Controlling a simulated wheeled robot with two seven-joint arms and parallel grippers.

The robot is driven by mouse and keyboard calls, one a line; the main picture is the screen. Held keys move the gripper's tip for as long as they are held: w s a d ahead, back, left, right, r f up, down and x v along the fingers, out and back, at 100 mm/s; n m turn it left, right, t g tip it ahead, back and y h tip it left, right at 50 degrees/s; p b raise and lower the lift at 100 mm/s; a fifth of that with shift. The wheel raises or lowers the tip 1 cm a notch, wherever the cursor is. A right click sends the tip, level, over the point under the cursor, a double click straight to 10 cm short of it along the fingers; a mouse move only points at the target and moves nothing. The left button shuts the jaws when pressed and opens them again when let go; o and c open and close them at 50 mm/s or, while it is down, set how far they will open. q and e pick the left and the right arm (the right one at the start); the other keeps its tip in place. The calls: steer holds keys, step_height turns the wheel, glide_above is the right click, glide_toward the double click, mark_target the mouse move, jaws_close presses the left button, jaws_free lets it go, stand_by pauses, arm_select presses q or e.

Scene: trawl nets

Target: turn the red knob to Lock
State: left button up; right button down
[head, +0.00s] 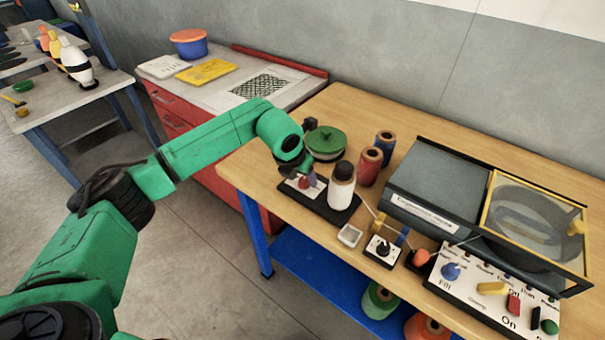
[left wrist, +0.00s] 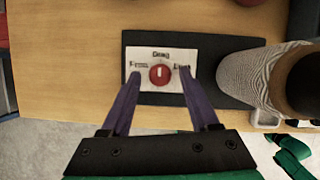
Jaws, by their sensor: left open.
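The red knob (left wrist: 159,75) sits on a white plate (left wrist: 149,90) on a dark base (left wrist: 228,44). Its white mark points up toward the label Drag. Labels at left and right are partly covered by my fingers; the left one seems to read Free. My left gripper (left wrist: 160,71) is open, with one purple finger at each side of the knob and a gap to it on both sides. In the head view the knob (head: 304,182) shows small under my left gripper (head: 307,175). My right gripper is not in view.
A white spool with a dark top (head: 342,187) stands on the same base, close to the right of my gripper. A green-lidded round pot (head: 326,140) and red (head: 370,166) and blue spools (head: 386,143) stand behind. A control panel (head: 485,291) is at the right.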

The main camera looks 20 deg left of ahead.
arm_select(q)
jaws_close()
steer(key=shift+f, duration=0.1)
steer(key=shift+w+a+f+m+h+b, duration=0.15)
steer(key=shift+m+h+b, duration=0.15)
steer(key=shift+m+b, duration=0.7)
steer(key=m+h+b, duration=0.1)
steer(key=m+b, duration=0.1)
steer(key=m, duration=0.1)
steer(key=shift+g, duration=0.4)
steer(key=m+b, duration=0.1)
steer(key=m+g+h, duration=0.1)
steer(key=m, duration=0.1)
steer(key=shift+w+a+r+m+b, duration=0.1)
steer(key=shift+w+r+m+b, duration=0.1)
steer(key=shift+m+b, duration=0.15)
steer(key=shift+m+g+h+b, duration=0.35)
steer(key=shift+m+g, duration=0.25)
steer(key=shift+m, duration=0.95)
steer(key=shift+r, duration=0.1)
